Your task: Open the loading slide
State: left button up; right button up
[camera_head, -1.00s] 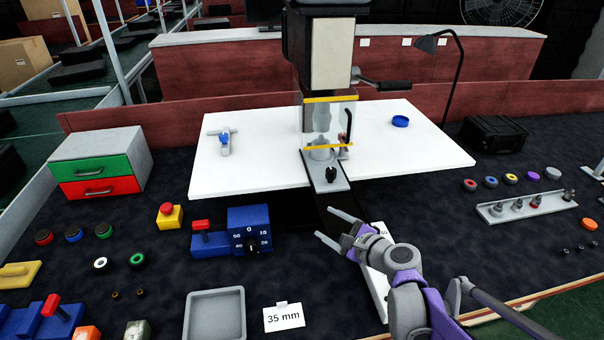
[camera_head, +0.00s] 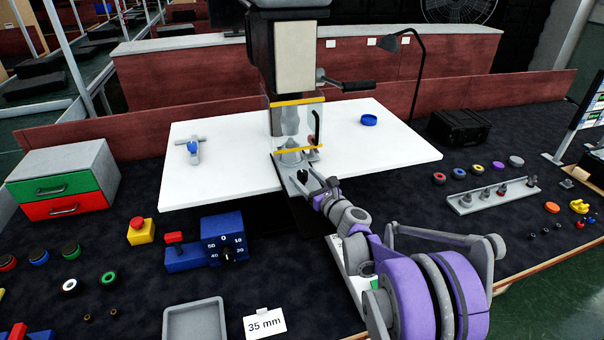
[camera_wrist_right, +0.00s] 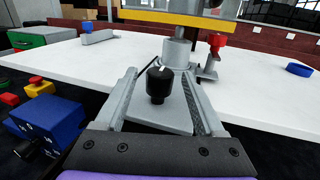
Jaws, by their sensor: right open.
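The loading slide (camera_wrist_right: 163,115) is a grey plate running out from under the press, with an upright black knob (camera_wrist_right: 158,85) on it. In the head view the knob (camera_head: 302,176) is partly hidden by my gripper. My right gripper (camera_head: 313,178) is open at the slide's front end. In the right wrist view the two fingers (camera_wrist_right: 160,82) stand on either side of the knob, with gaps showing on both sides. The press (camera_head: 297,60) stands above with a clear guard (camera_head: 297,125) edged in yellow. My left gripper is not in view.
A white table top (camera_head: 390,145) spreads around the press. A blue control box (camera_head: 224,235) with a dial and a yellow button box (camera_head: 141,231) stand to the left. A grey tray (camera_head: 195,318) and a 35 mm card (camera_head: 264,323) lie in front.

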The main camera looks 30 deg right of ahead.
jog(key=shift+w, duration=1)
jog(key=shift+c, duration=0.2)
grip_shut()
dwell(0.6)
